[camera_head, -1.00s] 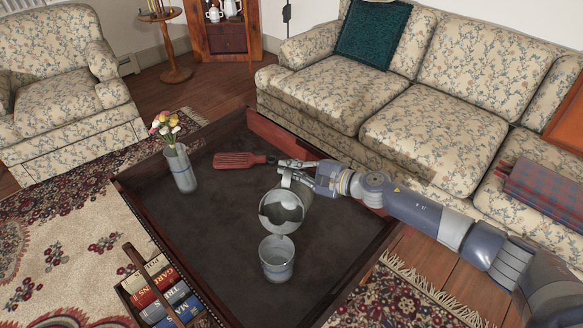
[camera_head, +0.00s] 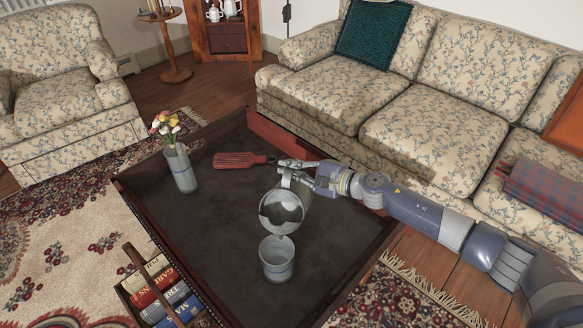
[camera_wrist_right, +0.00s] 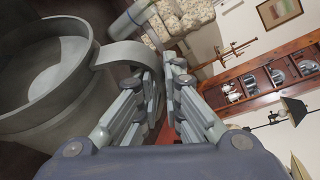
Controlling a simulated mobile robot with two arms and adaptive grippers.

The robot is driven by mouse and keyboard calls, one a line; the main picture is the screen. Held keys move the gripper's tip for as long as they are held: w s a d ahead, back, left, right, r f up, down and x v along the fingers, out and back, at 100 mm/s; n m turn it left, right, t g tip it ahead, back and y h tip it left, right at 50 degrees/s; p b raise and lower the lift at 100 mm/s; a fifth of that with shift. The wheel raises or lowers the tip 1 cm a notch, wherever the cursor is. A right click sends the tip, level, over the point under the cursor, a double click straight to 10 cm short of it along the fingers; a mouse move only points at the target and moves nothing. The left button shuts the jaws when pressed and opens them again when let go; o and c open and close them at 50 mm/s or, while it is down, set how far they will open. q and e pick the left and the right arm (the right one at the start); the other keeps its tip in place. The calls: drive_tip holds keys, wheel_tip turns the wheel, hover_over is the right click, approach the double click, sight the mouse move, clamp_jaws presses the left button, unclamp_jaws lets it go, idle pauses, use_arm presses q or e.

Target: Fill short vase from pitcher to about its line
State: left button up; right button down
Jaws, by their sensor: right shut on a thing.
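The grey metal pitcher (camera_head: 283,209) is tilted over the table, its open mouth toward me and its lower rim just above the short vase. My right gripper (camera_head: 299,172) is shut on its handle; in the right wrist view, the gripper (camera_wrist_right: 165,68) has the pitcher's handle (camera_wrist_right: 122,52) at its fingers and the pitcher (camera_wrist_right: 45,72) at left. The short vase (camera_head: 278,268) is a grey, open container standing upright on the table. I cannot make out a stream, the water level or the fill line. My left gripper is not in view.
The dark table (camera_head: 215,235) has raised wooden edges. A book rack (camera_head: 160,290) stands at front left, the sofa (camera_head: 430,125) behind. The table's middle left is clear.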

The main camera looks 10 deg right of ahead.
drive_tip(key=shift+s+a+r, duration=0.1)
drive_tip(key=shift+r, duration=0.45)
idle(0.9)
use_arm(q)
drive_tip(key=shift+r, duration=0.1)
use_arm(e)
drive_tip(key=shift+s+r, duration=0.1)
drive_tip(key=shift+r, duration=0.05)
drive_tip(key=shift+s+a+r+n+t, duration=0.15)
drive_tip(key=shift+n+t, duration=0.15)
idle(0.4)
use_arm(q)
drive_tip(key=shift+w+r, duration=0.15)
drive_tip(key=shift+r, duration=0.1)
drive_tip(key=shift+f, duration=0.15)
use_arm(e)
drive_tip(key=shift+s+r, duration=0.15)
idle(0.7)
drive_tip(key=shift+s+a, duration=0.1)
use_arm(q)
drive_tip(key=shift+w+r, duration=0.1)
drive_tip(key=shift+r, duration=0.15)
use_arm(e)
drive_tip(key=shift+r, duration=0.1)
drive_tip(key=shift+s+a+r+n, duration=0.1)
drive_tip(key=shift+s+r+n, duration=0.1)
drive_tip(key=shift+n, duration=0.1)
idle(1.1)
